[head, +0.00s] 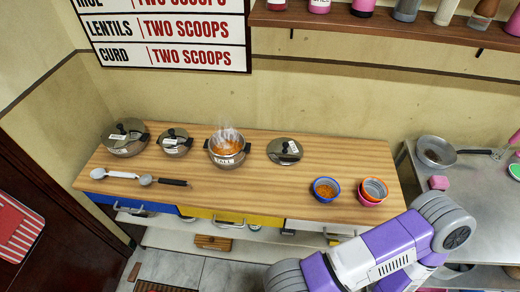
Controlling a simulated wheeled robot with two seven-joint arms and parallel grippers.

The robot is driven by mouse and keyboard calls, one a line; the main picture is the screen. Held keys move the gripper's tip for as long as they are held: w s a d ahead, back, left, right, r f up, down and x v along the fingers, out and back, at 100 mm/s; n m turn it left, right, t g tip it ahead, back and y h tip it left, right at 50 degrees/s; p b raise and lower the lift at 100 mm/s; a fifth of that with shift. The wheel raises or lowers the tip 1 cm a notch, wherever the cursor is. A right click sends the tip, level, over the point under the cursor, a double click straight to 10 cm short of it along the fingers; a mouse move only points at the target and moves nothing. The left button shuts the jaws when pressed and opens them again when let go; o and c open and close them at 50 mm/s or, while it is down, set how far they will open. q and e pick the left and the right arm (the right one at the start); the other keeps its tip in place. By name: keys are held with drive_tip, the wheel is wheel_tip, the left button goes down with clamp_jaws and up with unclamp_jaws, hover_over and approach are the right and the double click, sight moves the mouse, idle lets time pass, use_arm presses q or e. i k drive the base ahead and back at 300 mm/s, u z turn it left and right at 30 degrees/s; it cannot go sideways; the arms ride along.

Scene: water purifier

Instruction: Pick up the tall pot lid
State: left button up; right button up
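A dark grey round lid (285,151) with a black knob and a small white tag lies flat on the wooden counter. The tag's writing is too small to read. To its left stands an open steel pot (227,148) labelled "TALL", with steaming orange food in it. The lid and the pot are apart. A purple and white arm of mine crosses the lower right, in front of the counter. Its gripper is not visible, and my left gripper is also out of view.
Two lidded pots (125,137) (174,142) stand at the counter's left. Two ladles (163,182) lie in front. A blue bowl (325,189) and stacked bowls (373,190) sit at right. A shelf (390,25) hangs above; a pan (436,151) rests on the steel table. The counter around the lid is clear.

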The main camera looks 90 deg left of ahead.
sight(285, 151)
drive_tip(key=k, duration=0.3)
drive_tip(key=u, duration=0.9)
